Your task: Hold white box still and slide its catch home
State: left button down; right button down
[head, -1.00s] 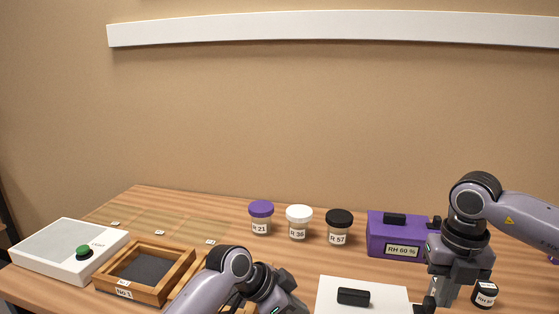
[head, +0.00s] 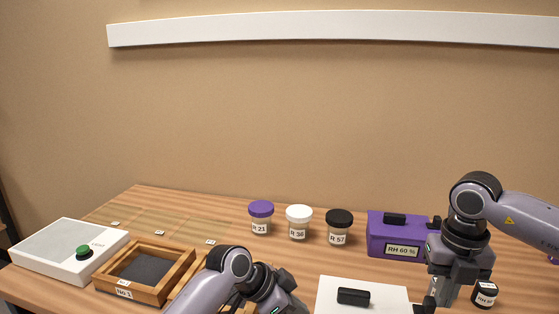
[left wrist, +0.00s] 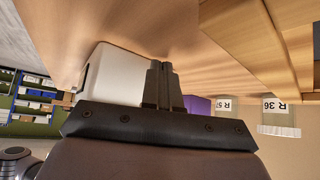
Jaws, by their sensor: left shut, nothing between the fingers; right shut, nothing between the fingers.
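The white box (head: 385,291) stands at the front edge of the head view, with a black handle (head: 353,296) on its lid. The view cuts off its lower part. A small black catch (head: 428,304) shows at its right side. My right gripper (head: 442,297) points down just right of the box, beside the catch, and is shut. I cannot tell whether it touches the catch. My left gripper's fingers (left wrist: 163,86) are shut and empty in the left wrist view, close to the white box (left wrist: 119,75). Contact is not clear.
A purple box (head: 395,234) marked RH 60 % stands behind the white box. Jars with purple (head: 261,209), white (head: 299,214) and black lids (head: 339,217) stand behind. A wooden tray (head: 178,281) lies left.

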pick_arm(q)
jog(key=shift+s+d, duration=0.15)
jog(key=shift+d, duration=0.45)
dwell(1.6)
pick_arm(e)
jog(key=shift+w+a, duration=0.25)
jog(key=shift+a, duration=0.75)
dwell(0.6)
jog(key=shift+d, duration=0.15)
dwell(0.4)
jog(key=shift+s+d, duration=0.15)
jog(key=shift+d, duration=0.3)
notch_tip(320, 180, up, 8)
dwell(0.4)
pick_arm(q)
jog(key=shift+a, duration=0.1)
